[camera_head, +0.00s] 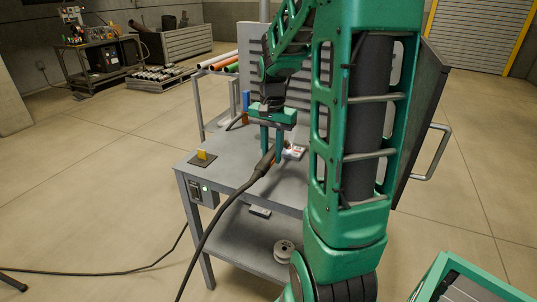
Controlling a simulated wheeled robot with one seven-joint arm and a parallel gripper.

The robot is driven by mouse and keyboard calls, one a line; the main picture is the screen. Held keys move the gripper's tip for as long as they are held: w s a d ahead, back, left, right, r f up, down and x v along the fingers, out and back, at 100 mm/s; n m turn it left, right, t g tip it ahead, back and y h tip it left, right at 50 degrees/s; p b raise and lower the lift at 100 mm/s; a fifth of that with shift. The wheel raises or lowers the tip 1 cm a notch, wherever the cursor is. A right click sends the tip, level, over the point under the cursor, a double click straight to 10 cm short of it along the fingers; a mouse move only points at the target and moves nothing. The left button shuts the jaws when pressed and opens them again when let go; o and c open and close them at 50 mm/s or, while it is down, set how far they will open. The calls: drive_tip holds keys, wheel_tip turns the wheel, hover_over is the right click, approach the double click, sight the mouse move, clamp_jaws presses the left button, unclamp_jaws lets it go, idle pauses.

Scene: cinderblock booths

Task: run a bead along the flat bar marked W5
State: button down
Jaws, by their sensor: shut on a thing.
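My green gripper (271,155) points down over the grey metal table (218,180). It is shut on a dark welding torch (265,163), whose thick black cable runs down to the lower left. A small pale piece with a reddish mark (295,152) lies just right of the torch, partly hidden by my arm. Its marking is too small to read, so I cannot tell whether it is the flat bar W5. I cannot tell whether the torch touches anything.
A yellow block on a dark plate (202,157) sits at the table's left corner. A spool (284,250) is on the lower shelf. A rack of pipes (218,62) stands behind. A dark panel with a handle (430,152) stands right. Open floor lies left.

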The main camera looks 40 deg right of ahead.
drive_tip(key=shift+w+a, duration=0.25)
drive_tip(key=shift+w, duration=0.4)
drive_tip(key=shift+w+a, duration=0.3)
drive_tip(key=shift+w, duration=0.3)
drive_tip(key=shift+w+a, duration=0.25)
drive_tip(key=shift+w, duration=0.4)
idle(4.4)
drive_tip(key=c, duration=2.2)
unclamp_jaws()
drive_tip(key=shift+r, duration=2.75)
